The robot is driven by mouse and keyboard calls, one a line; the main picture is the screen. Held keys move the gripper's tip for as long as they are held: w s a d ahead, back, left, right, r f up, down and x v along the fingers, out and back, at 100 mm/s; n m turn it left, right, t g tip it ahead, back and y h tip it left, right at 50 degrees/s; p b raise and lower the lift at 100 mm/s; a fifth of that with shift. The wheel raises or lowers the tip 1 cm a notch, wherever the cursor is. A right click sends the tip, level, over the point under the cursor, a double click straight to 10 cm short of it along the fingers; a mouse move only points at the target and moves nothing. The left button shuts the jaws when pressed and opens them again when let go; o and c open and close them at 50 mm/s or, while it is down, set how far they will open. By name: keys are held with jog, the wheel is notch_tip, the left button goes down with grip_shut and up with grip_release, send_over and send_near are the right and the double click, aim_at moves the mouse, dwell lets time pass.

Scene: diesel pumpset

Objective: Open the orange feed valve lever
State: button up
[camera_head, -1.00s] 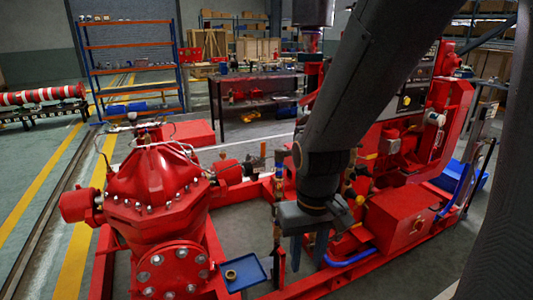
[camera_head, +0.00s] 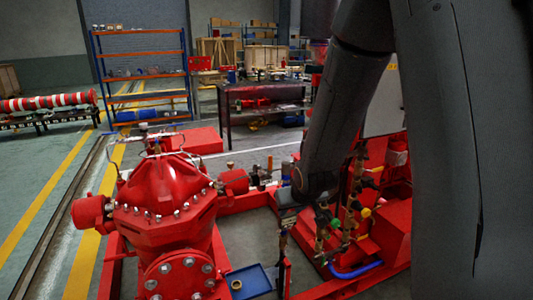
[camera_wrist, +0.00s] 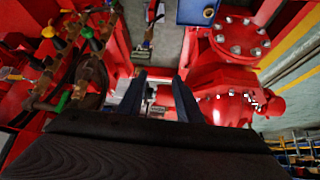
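I cannot pick out the orange feed valve lever for certain. A small orange upright piece (camera_head: 269,164) shows behind the skid in the head view; I cannot tell whether it is the lever. A cluster of valves and pipes (camera_head: 335,220) with green and yellow knobs is right of my gripper (camera_head: 287,218). The cluster is at the upper left in the wrist view, with a green knob (camera_wrist: 64,101) and a yellow knob (camera_wrist: 48,31). In the wrist view my gripper (camera_wrist: 158,78) is open, its two dark fingers apart with nothing seen held between them.
The large red pump (camera_head: 165,205) stands left of my gripper and shows at the right in the wrist view. A blue tray (camera_head: 262,281) lies low beside it. A workbench (camera_head: 235,124) and orange-blue shelving (camera_head: 140,76) stand behind. Floor inside the skid is partly clear.

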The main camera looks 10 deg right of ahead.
aim_at(271, 160)
jog(key=w+r+t+y+p, duration=0.1)
jog(key=w+r+t, duration=0.1)
jog(key=w, duration=0.3)
jog(key=w+r+n+t+p, duration=0.1)
jog(key=w+r+t, duration=0.1)
jog(key=w+t, duration=0.2)
jog(key=w+a+r+t+y+p, duration=0.1)
jog(key=w+t, duration=0.1)
jog(key=w, duration=0.4)
jog(key=shift+r+t+y, duration=0.3)
jog(key=shift+r+t, duration=0.1)
jog(key=shift+w+r+n+t+y+p, duration=0.15)
jog(key=shift+w+r+t+y, duration=0.05)
jog(key=shift+r+t, duration=0.2)
jog(key=shift+w+r+n+t+y+p, duration=0.15)
jog(key=shift+r+t+y, duration=0.05)
jog(key=shift+r+t, duration=0.15)
jog(key=shift+w+a+p, duration=0.25)
jog(key=shift+w+p, duration=0.1)
jog(key=shift+w, duration=0.9)
jog(key=shift+w+a+p, duration=0.3)
jog(key=shift+w, duration=1)
jog(key=shift+w+a+p, duration=0.25)
jog(key=shift+w+p, duration=0.1)
jog(key=shift+w, duration=0.9)
jog(key=shift+c, duration=0.4)
grip_shut()
